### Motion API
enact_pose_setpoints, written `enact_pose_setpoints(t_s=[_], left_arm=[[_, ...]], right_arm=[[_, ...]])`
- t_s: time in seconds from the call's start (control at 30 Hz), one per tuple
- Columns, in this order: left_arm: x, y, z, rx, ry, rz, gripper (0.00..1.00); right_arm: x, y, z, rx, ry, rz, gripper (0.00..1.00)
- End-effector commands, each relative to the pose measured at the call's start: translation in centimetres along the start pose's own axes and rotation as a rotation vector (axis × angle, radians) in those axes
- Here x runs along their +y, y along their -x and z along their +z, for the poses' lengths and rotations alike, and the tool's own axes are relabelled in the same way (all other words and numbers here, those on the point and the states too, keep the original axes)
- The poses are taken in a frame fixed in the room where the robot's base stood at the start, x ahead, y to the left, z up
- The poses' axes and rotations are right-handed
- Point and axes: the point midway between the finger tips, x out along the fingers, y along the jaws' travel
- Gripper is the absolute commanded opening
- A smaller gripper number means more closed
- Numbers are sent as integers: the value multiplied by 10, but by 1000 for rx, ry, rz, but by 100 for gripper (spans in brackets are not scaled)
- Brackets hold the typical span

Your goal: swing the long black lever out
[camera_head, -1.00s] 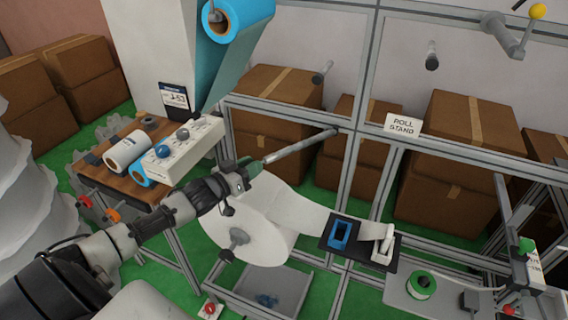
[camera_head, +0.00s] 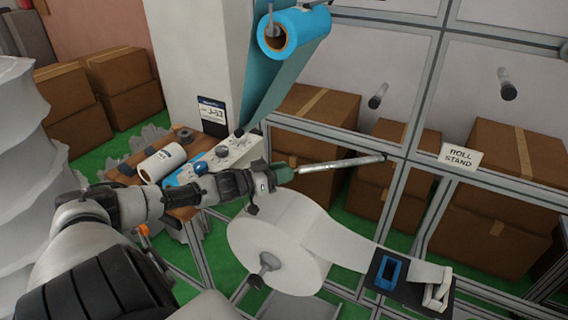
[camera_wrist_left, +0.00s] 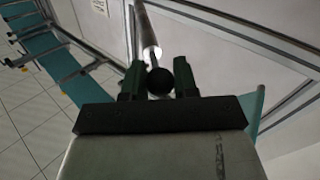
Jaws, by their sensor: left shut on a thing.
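My left gripper (camera_head: 283,173) reaches in from the left, above the white roll. In the left wrist view its two green fingers (camera_wrist_left: 159,80) are shut on a round black knob (camera_wrist_left: 159,82). I take this knob to be part of the black lever; the rest of the lever is not clear in either view. A pale metal rod (camera_head: 342,163) extends right from just past the fingertips. It also shows beyond the knob in the left wrist view (camera_wrist_left: 145,32); I cannot tell whether it is joined to the lever. My right gripper is not in view.
The large white roll (camera_head: 275,245) hangs below my gripper, its web running right to a black plate (camera_head: 402,287). A control panel (camera_head: 225,158) and table stand beside my left forearm. A blue roll (camera_head: 295,32) hangs above. Grey frame bars stand behind the rod.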

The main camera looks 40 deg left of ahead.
Motion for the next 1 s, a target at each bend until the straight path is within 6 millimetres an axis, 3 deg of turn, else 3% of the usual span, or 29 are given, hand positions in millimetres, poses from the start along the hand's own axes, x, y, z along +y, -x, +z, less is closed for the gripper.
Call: enact_pose_setpoints(t_s=[0.03,0.07,0.2,0.57,1.0], left_arm=[[1,0,4,-6,1,1,0],[1,0,4,-6,1,1,34],[1,0,3,-5,1,1,54],[0,3,2,-4,0,0,54],[1,50,2,-9,1,0,54]], right_arm=[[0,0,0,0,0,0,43],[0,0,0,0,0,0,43],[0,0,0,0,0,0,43],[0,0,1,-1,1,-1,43],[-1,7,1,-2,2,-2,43]])
